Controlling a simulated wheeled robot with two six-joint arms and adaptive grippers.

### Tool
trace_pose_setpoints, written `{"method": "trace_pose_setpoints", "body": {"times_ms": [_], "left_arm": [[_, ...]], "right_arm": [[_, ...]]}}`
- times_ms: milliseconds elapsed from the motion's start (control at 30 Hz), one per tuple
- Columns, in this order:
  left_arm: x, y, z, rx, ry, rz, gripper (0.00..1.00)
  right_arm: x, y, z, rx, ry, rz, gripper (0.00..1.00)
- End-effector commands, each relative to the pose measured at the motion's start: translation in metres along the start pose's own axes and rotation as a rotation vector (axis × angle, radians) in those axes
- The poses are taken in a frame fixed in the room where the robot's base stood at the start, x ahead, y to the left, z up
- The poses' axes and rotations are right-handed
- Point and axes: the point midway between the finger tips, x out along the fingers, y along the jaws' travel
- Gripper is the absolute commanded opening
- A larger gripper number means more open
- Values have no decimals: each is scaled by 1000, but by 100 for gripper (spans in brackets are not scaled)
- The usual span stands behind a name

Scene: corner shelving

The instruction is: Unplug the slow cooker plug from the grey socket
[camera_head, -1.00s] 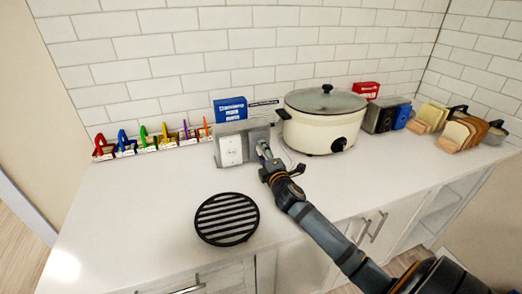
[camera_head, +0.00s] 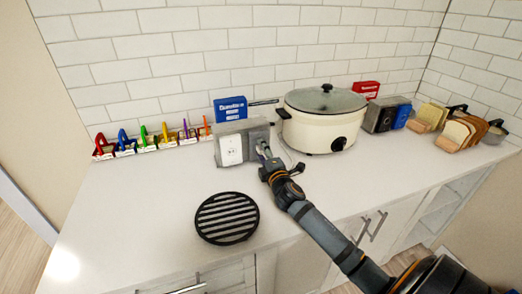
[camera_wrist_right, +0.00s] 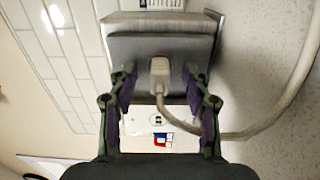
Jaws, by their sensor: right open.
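The grey socket (camera_head: 258,134) is a metal box against the back wall, left of the cream slow cooker (camera_head: 318,131); a white outlet plate (camera_head: 230,150) faces front beside it. In the right wrist view the beige plug (camera_wrist_right: 160,70) sits against the grey socket face (camera_wrist_right: 135,50), and its cord (camera_wrist_right: 270,122) curves away to the right. My right gripper (camera_head: 264,151) is at the front of the socket. In the wrist view its open fingers (camera_wrist_right: 159,86) stand on either side of the plug, with gaps visible. In the head view the gripper mostly hides the plug. My left gripper is not in view.
A black round grate (camera_head: 227,218) lies on the white counter (camera_head: 130,215) in front of the socket. A blue box (camera_head: 230,107) stands behind the socket. Colored items (camera_head: 150,140) line the wall at left. A toaster (camera_head: 386,117) stands right of the cooker. The front-left counter is clear.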

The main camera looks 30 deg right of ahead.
Motion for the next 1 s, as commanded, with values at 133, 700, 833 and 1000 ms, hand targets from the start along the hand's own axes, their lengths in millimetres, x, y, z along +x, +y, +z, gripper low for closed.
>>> {"method": "trace_pose_setpoints", "body": {"times_ms": [133, 700, 833, 1000], "left_arm": [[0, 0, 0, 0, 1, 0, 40], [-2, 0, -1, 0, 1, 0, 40], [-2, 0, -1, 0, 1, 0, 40], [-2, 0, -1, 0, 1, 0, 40]], "right_arm": [[0, 0, 0, 0, 0, 0, 49], [0, 0, 0, -1, 0, 0, 31], [0, 0, 0, -1, 0, 0, 14], [0, 0, 0, -1, 0, 0, 0]]}}
